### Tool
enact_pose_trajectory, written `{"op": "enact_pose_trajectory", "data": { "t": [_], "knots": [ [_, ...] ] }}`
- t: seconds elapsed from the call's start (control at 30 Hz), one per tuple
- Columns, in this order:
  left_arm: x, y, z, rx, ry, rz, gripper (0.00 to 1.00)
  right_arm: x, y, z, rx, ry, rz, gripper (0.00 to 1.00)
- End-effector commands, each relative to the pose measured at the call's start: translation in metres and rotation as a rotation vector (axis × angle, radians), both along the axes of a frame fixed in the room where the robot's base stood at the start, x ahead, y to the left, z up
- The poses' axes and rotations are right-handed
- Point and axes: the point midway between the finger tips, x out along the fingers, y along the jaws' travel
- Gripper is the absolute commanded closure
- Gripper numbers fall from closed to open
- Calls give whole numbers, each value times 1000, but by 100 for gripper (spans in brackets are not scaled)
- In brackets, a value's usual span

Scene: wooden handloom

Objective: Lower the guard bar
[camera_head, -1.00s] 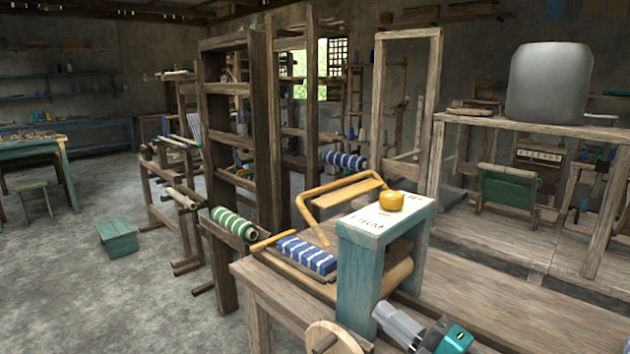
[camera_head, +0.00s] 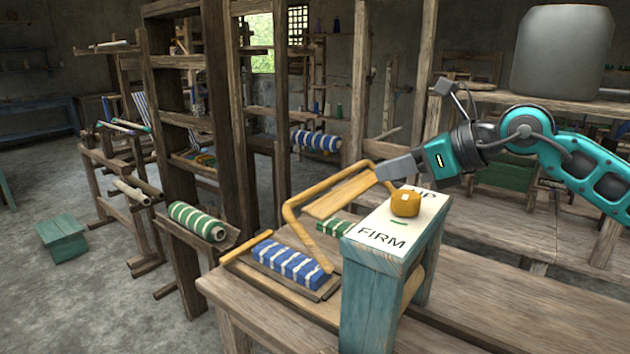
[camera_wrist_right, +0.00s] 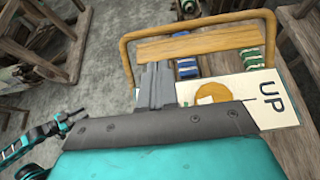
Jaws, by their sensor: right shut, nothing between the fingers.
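The guard bar is a bent yellow bar (camera_head: 307,241), raised and slanting above the blue-and-white striped cloth roll (camera_head: 285,260). It also shows across the top of the right wrist view (camera_wrist_right: 127,62). My right gripper (camera_head: 383,172) is shut and empty. Its grey fingertips are close to the bar's upper right end, above the teal stand; I cannot tell whether they touch. In the right wrist view the fingers (camera_wrist_right: 156,80) overlap the bar's yellow plank (camera_wrist_right: 195,45). My left gripper does not show in the head view.
The teal stand (camera_head: 372,300) has a white top marked "UP" and "FIRM" with an orange knob (camera_head: 405,203) on it, just below my right gripper. A green-and-white roll (camera_head: 196,220) lies left. Tall wooden posts (camera_head: 222,120) stand behind. The bench top (camera_head: 500,290) at right is clear.

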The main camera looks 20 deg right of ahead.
Motion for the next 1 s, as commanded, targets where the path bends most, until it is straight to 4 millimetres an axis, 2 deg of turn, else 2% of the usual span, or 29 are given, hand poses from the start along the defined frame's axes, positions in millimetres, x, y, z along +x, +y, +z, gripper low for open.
{"op": "enact_pose_trajectory", "data": {
  "t": [0.13, 0.53, 0.67, 1.0],
  "knots": [
    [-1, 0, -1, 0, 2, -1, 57, 0, -6, 2, -24, -7, -11, 100],
    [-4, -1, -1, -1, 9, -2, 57, 6, 0, -1, -17, -6, -9, 100],
    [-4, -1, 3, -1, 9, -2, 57, 20, 12, -9, -17, -7, -6, 100],
    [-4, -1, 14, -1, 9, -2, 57, 70, 51, -44, -17, -5, -7, 100]
  ]
}}
